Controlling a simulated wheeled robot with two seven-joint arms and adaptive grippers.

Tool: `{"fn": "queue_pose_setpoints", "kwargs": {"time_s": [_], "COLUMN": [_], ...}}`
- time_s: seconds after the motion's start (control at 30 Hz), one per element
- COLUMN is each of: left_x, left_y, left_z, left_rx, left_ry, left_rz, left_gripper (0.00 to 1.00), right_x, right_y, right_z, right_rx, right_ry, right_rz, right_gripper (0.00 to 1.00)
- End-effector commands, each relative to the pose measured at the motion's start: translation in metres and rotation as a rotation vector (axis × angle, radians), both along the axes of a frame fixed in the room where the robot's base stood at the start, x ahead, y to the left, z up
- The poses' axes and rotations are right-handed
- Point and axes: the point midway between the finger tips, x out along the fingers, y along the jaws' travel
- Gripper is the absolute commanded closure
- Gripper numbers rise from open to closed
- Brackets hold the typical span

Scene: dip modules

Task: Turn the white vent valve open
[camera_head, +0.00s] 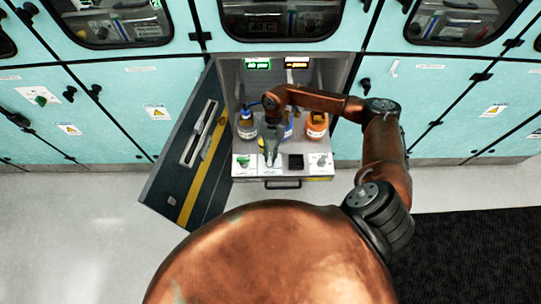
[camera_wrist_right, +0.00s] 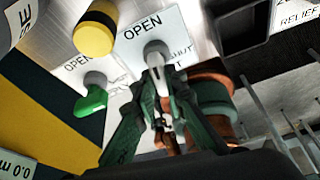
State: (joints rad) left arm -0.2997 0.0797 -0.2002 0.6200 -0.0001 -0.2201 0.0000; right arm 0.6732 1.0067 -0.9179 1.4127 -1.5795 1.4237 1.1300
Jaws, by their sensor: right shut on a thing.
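The white vent valve (camera_wrist_right: 156,57) shows in the right wrist view on a white label plate reading OPEN (camera_wrist_right: 141,27) and SHUT. Its handle points down the picture, between my right gripper's fingers. My right gripper (camera_wrist_right: 163,122) is shut on the handle's lower part. In the head view, my right gripper (camera_head: 271,153) reaches down over the panel at the front of the open cabinet, and it hides most of the white valve there. My left gripper is not in view.
A green valve (camera_wrist_right: 92,98) sits beside the white one, also in the head view (camera_head: 242,161). A black box (camera_head: 296,161) and another valve (camera_head: 320,160) are to the right. Bottles, one orange (camera_head: 316,126), stand behind. The open door (camera_head: 185,150) flanks the left.

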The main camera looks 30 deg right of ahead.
Motion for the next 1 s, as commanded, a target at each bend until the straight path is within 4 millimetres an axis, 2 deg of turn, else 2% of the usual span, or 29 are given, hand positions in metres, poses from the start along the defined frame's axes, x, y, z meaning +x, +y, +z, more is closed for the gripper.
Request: {"fn": "queue_pose_setpoints", "kwargs": {"time_s": [0.4, 0.93, 0.97, 1.0], "left_x": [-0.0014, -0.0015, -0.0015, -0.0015], "left_y": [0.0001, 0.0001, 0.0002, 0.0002], "left_z": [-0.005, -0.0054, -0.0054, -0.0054], "left_rx": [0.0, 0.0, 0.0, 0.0], "left_ry": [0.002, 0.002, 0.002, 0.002], "left_rz": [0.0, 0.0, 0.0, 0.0], "left_gripper": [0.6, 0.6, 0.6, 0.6], "right_x": [0.0008, 0.0003, 0.0003, 0.0003], "right_y": [-0.0002, -0.0004, -0.0004, -0.0004], "right_z": [-0.0012, -0.0013, -0.0013, -0.0013], "right_rx": [-0.003, -0.003, -0.003, -0.003], "right_ry": [-0.001, 0.0, 0.0, 0.0], "right_rz": [0.181, 0.205, 0.205, 0.205], "right_gripper": [1.0, 1.0, 0.88, 0.85]}}
